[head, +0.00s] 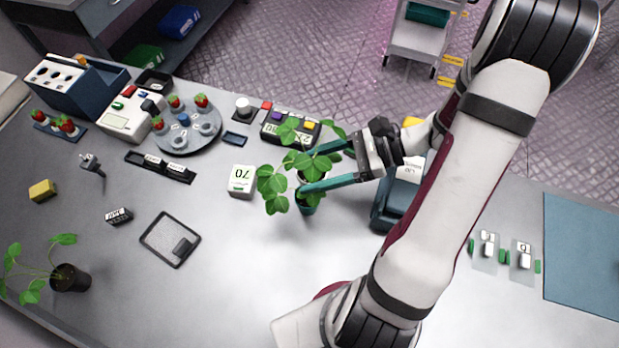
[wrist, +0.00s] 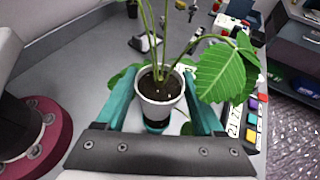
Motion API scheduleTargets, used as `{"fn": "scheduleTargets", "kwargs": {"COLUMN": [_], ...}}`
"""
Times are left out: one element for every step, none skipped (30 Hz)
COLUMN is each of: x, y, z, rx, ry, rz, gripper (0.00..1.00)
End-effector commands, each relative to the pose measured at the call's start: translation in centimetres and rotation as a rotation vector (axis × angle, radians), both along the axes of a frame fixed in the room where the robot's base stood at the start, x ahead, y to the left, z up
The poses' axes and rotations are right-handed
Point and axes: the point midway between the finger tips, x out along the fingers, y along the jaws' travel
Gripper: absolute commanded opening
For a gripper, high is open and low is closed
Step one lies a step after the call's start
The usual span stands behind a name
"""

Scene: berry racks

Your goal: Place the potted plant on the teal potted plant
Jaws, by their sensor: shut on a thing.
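My gripper (head: 303,172) has its two teal fingers shut on a potted plant in a white pot (wrist: 160,108), with dark soil and green stems. In the head view leaves and a finger mostly hide this pot. The teal pot (head: 306,208) stands on the table under the fingers, with green leaves (head: 272,184) around it. In the wrist view a teal piece of it (wrist: 157,128) shows just below the white pot. The white pot looks upright over the teal one; I cannot tell whether they touch.
A white box marked 70 (head: 242,180) stands left of the plants. A keypad with coloured buttons (head: 290,128) is behind. A plant in a black pot (head: 70,278) stands front left. A grey round tray (head: 187,140) holds berries.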

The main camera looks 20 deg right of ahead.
Motion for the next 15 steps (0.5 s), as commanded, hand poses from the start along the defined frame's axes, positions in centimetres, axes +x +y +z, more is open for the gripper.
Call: {"fn": "scheduleTargets", "kwargs": {"x": [0.3, 0.5, 0.5, 0.5, 0.5, 0.5, 0.6, 0.6, 0.6, 0.6, 0.6, 0.6, 0.6, 0.6, 0.6], "y": [0.4, 0.6, 0.7, 0.7, 0.7, 0.7, 0.7, 0.6, 0.6, 0.6, 0.6, 0.6, 0.6, 0.6, 0.6], "z": [-0.3, -0.7, -1.4, -2.1, -2.7, -3.5, -3.9, -4.3, -4.5, -4.6, -4.6, -4.6, -4.5, -4.5, -4.5], "rx": [0.000, 0.001, 0.002, 0.003, 0.003, 0.002, 0.002, 0.000, 0.000, -0.001, -0.001, -0.001, -0.001, -0.001, -0.001], "ry": [0.001, 0.001, 0.003, 0.003, 0.004, 0.003, 0.002, 0.001, 0.001, 0.001, 0.000, 0.000, 0.000, 0.000, 0.000], "rz": [0.003, 0.001, 0.001, -0.001, -0.001, -0.002, -0.001, -0.002, -0.002, -0.001, -0.002, -0.002, -0.002, -0.002, -0.002], "gripper": [0.10, 0.10, 0.10, 0.10, 0.10, 0.10, 0.10, 0.10, 0.10, 0.10, 0.10, 0.10, 0.10, 0.10, 0.10]}}
